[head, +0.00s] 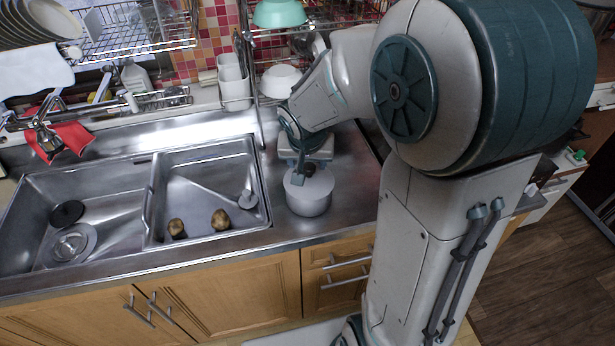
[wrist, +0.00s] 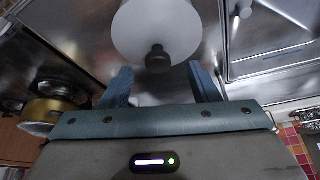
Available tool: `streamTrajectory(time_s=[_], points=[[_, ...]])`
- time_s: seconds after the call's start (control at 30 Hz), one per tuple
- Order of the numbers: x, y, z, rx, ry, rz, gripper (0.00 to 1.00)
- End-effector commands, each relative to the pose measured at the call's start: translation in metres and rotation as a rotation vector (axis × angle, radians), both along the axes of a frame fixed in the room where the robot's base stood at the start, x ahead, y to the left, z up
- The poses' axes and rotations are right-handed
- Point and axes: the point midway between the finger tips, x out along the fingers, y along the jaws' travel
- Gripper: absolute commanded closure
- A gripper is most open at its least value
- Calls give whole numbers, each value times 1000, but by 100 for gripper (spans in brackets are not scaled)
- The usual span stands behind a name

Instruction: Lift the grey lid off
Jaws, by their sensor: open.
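A light grey pot (head: 309,204) stands on the steel counter right of the sink, with the grey lid (head: 318,186) on top. The lid also shows in the wrist view (wrist: 157,25), a pale disc with a dark knob (wrist: 158,59). My gripper (head: 304,171) is over the lid, close to the knob. In the wrist view my gripper (wrist: 160,69) is open, with its two blue-grey fingers on either side of the knob's line, and the knob appears just beyond the fingertips. I see no finger touching it. My gripper hides part of the lid in the head view.
A steel sink (head: 205,190) left of the pot holds two brown potatoes (head: 221,219). White containers (head: 234,84) and a white bowl (head: 281,80) stand behind. A brass-coloured pan (wrist: 52,110) shows at left in the wrist view. Some bare counter lies around the pot.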

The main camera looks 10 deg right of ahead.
Motion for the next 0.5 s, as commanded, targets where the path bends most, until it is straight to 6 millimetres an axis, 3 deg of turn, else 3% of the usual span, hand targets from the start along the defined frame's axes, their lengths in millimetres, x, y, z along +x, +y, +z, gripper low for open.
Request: streamTrajectory(time_s=[0.17,0.5], points=[[4,-3,-8,-1,4,-1,45],[21,-10,-43,0,3,0,45]])
